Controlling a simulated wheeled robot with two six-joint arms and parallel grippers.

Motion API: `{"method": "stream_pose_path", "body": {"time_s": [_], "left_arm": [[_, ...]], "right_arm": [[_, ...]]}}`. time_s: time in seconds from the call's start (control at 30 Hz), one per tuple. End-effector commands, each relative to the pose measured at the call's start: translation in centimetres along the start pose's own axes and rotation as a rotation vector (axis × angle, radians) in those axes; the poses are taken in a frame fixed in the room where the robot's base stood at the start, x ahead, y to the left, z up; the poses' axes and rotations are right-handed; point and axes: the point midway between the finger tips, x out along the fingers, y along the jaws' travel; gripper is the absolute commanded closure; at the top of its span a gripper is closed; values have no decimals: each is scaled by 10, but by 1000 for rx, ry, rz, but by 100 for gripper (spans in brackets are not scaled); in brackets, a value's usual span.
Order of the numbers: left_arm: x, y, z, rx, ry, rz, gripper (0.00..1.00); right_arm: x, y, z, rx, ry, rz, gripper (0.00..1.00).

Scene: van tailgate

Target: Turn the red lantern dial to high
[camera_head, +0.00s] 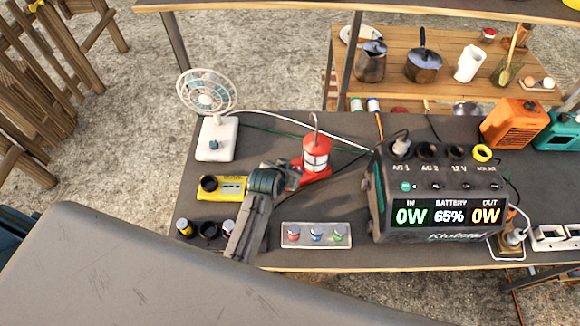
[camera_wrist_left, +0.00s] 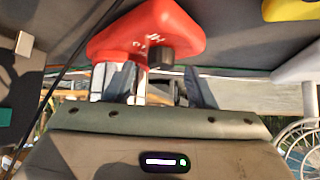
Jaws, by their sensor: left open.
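The red lantern (camera_head: 316,164) stands upright on the dark table, with a white barrel and a wire handle. Its red base (camera_wrist_left: 140,30) fills the upper middle of the left wrist view, which looks upside down. A black dial (camera_wrist_left: 160,55) sticks out from the base; its setting cannot be read. My left gripper (camera_head: 293,173) is at the lantern's left side in the head view. In the left wrist view the open fingers (camera_wrist_left: 157,77) straddle the line to the dial, one on each side. Whether they touch it cannot be told. The dial is hidden in the head view.
A white fan (camera_head: 214,138) and a yellow device (camera_head: 222,187) stand left of the lantern. A power station (camera_head: 430,195) reading 65% stands right. A tray (camera_head: 316,236) with several coloured knobs lies in front. A cable (camera_head: 300,127) runs behind the lantern.

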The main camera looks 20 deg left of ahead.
Motion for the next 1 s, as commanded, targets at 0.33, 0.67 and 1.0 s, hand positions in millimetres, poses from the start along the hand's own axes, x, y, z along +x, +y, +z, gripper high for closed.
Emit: {"method": "stream_pose_path", "body": {"time_s": [0.33, 0.67, 1.0], "left_arm": [[20, 0, 0, 1, 0, -1, 50], [20, 0, 0, 0, 0, -1, 74], [20, -1, 0, 9, 0, 8, 94]], "right_arm": [[-3, 7, -2, -3, 2, 7, 64], [-3, 3, -3, -1, 3, 3, 64], [-4, -3, -4, 2, 4, -4, 64]]}}
